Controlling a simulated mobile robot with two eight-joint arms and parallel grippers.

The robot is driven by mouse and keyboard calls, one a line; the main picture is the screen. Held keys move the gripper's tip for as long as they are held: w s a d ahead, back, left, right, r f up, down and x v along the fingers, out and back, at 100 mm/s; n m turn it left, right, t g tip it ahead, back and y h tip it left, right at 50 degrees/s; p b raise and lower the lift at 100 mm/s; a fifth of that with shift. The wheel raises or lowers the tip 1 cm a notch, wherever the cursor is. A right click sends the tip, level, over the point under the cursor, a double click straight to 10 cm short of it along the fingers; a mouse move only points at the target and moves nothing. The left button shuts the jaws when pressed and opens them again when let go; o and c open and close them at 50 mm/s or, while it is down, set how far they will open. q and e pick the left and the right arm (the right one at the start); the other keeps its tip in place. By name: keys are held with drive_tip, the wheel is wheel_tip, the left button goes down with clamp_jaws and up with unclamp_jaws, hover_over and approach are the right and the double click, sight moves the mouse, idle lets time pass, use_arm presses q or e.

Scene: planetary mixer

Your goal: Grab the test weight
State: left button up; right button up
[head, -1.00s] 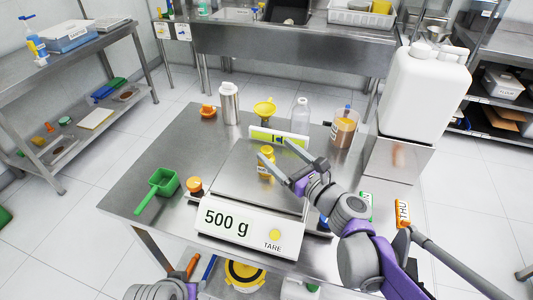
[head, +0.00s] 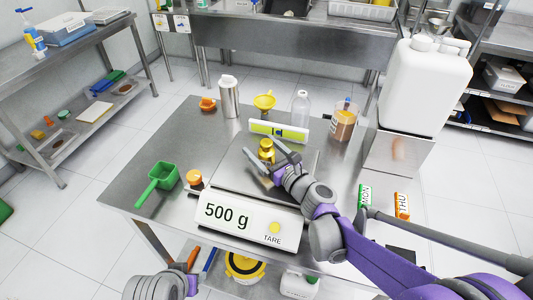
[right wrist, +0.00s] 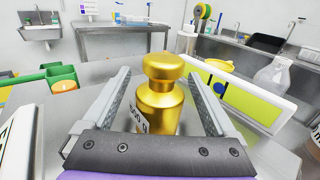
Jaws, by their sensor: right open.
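The test weight (head: 266,146) is a shiny gold cylinder with a knob on top, standing upright on the steel pan of the scale (head: 228,208), whose front reads 500 g. In the right wrist view the weight (right wrist: 160,105) stands between the two fingers of my right gripper (right wrist: 160,78), with a visible gap on each side. Part of its label shows, and its foot is hidden behind the gripper body. In the head view my right gripper (head: 272,163) is open around the weight's near side.
A green scoop (head: 160,182) and an orange-capped jar (head: 194,179) are left of the scale. A steel bottle (head: 229,97), yellow funnel (head: 264,103), clear bottle (head: 300,106) and brown-filled beaker (head: 344,122) stand behind. A white canister (head: 424,85) is at right.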

drive_tip(key=shift+x, duration=0.8)
drive_tip(key=shift+s, duration=0.1)
drive_tip(key=shift+c, duration=0.8)
clamp_jaws()
